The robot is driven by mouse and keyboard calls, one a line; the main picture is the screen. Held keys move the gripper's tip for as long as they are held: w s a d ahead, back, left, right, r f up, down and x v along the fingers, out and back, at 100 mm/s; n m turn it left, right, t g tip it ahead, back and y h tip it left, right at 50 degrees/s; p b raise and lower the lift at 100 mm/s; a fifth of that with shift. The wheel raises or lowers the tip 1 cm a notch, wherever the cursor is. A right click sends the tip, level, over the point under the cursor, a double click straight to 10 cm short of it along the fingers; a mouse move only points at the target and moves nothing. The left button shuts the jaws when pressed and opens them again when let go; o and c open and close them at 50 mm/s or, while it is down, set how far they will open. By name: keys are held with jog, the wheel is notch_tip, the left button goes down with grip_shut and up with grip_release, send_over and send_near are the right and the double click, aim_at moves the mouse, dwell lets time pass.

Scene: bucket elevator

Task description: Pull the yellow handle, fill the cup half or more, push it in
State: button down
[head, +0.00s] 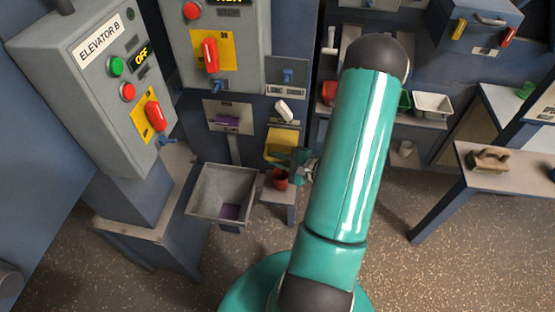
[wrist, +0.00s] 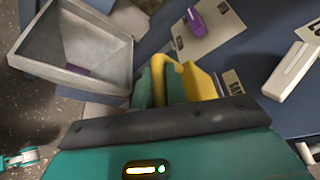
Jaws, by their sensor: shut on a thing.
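The yellow handle (head: 281,143) is on a yellow part at the front of the machine, low in the middle of the head view. In the wrist view the yellow handle (wrist: 201,83) shows at and beside my teal fingertips. My gripper (head: 298,165) is shut on it; the fingers (wrist: 158,86) also show in the wrist view. The red cup (head: 280,179) stands upright on a small stand just below the yellow part and my gripper. Its contents cannot be made out, and the cup does not show in the wrist view.
A grey open bin (head: 222,193) with something purple in it stands left of the cup. A white handle (head: 284,111) sits above the yellow part, and a purple handle (head: 227,121) to its left. The Elevator B control box (head: 90,85) is at far left. A bench (head: 520,165) stands right.

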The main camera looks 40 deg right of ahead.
jog(key=shift+s+a+f, duration=0.1)
jog(key=shift+s+a, duration=0.1)
jog(key=shift+a, duration=0.1)
jog(key=c, duration=1.6)
grip_release()
jog(key=shift+o, duration=1)
jog(key=shift+w+d, duration=0.1)
jog(key=v, duration=1.3)
jog(key=shift+s, duration=0.4)
jog(key=shift+d, duration=0.1)
